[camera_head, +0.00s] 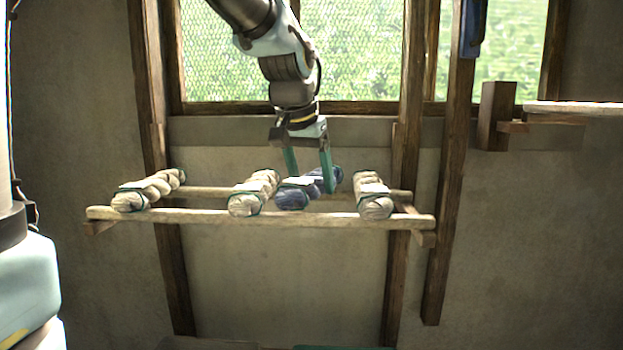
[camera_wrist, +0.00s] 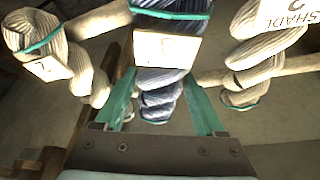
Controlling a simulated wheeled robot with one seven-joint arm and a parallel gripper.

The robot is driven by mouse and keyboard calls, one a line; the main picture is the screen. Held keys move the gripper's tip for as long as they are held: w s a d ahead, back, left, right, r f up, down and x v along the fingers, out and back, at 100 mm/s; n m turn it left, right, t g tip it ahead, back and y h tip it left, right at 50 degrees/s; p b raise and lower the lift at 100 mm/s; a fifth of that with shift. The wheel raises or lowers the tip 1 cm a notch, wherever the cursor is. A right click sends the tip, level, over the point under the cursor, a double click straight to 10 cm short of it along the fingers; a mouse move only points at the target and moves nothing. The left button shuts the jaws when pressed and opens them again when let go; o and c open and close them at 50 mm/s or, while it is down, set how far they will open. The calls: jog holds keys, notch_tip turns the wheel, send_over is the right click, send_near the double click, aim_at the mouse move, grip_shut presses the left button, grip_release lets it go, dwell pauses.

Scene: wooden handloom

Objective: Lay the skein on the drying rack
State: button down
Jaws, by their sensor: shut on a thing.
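A dark blue skein (camera_head: 293,198) with a pale label lies at the drying rack, between two cream skeins. My gripper (camera_head: 308,184) is shut on it from above, with green fingers on either side. In the wrist view the blue skein (camera_wrist: 160,97) runs between the fingers (camera_wrist: 165,112), and a green band ties it. The drying rack (camera_head: 330,219) has two wooden rails, front and back. The blue skein is level with the rails; I cannot tell whether its weight rests on them.
Cream skeins lie across the rails: one at the left (camera_head: 148,191), one just left of the blue skein (camera_head: 250,195) and one to its right (camera_head: 373,195). Wooden posts (camera_head: 403,100) flank the rack. A window (camera_head: 345,50) is behind. A wooden ledge (camera_head: 575,108) is at the right.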

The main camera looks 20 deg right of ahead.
jog(key=shift+f+b, duration=0.4)
jog(key=shift+f, duration=0.2)
grip_release()
